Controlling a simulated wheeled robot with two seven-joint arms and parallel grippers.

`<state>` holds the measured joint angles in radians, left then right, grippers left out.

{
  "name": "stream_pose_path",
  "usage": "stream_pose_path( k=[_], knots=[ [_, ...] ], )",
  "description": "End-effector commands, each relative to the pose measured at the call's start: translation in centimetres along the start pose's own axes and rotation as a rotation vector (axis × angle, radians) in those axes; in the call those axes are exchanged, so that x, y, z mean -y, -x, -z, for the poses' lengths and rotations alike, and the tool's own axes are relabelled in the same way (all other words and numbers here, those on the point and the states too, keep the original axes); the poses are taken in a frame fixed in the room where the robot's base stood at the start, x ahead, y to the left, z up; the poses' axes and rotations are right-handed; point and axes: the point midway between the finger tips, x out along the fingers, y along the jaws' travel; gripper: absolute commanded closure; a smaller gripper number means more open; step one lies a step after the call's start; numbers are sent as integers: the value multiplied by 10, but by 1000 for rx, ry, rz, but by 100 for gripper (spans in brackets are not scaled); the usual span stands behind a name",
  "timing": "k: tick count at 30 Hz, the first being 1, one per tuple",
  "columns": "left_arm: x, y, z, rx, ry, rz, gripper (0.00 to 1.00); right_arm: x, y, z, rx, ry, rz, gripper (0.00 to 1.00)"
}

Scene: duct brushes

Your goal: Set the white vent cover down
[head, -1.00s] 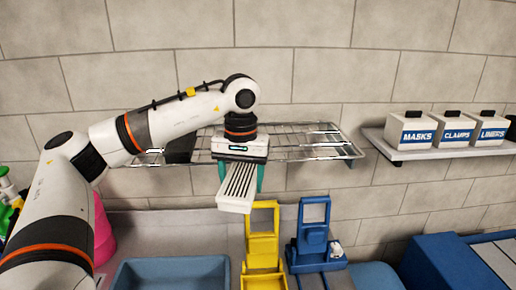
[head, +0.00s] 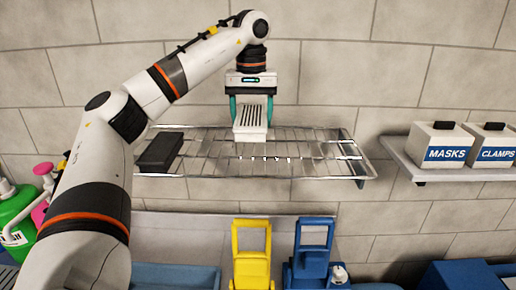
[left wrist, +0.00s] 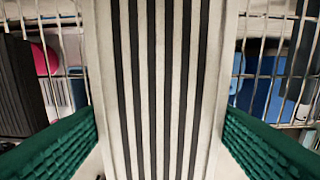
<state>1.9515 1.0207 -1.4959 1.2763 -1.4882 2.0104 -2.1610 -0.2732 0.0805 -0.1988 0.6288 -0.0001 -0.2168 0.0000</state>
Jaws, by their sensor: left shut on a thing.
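The white vent cover (head: 252,133) with dark slots is held in my left gripper (head: 250,110), whose teal fingers are shut on its two sides. In the head view it hangs over the wire rack (head: 300,150) on the wall; I cannot tell whether it touches the wires. In the left wrist view the vent cover (left wrist: 165,90) fills the middle, between the green fingers, with rack wires on both sides of it. My right gripper is not in view.
A black box (head: 160,151) lies at the rack's left end. The rack's middle and right are bare. A shelf at right holds white boxes labelled MASKS (head: 440,146) and CLAMPS (head: 490,146). Below stand a yellow holder (head: 251,255), a blue holder (head: 312,255) and a green bottle (head: 15,220).

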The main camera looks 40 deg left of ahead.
Motion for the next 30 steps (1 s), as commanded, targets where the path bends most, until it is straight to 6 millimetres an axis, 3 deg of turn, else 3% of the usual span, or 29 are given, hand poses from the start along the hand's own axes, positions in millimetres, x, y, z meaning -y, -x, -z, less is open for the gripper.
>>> stream_pose_path(
  k=[3, 8, 11, 18, 20, 30],
  knots=[
    [0, -21, 0, -4, -1, -1, 55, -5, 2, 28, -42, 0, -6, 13],
    [0, -38, 0, -1, -1, -1, 55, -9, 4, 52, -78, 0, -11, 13],
    [0, -42, 0, 0, -1, 0, 55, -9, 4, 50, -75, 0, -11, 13],
    [0, -63, 0, -2, 0, -1, 55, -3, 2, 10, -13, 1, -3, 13],
    [0, -70, 0, -3, 0, -1, 55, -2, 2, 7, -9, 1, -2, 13],
    [0, -82, 0, 2, 1, 1, 55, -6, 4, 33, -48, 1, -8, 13]
  ],
)
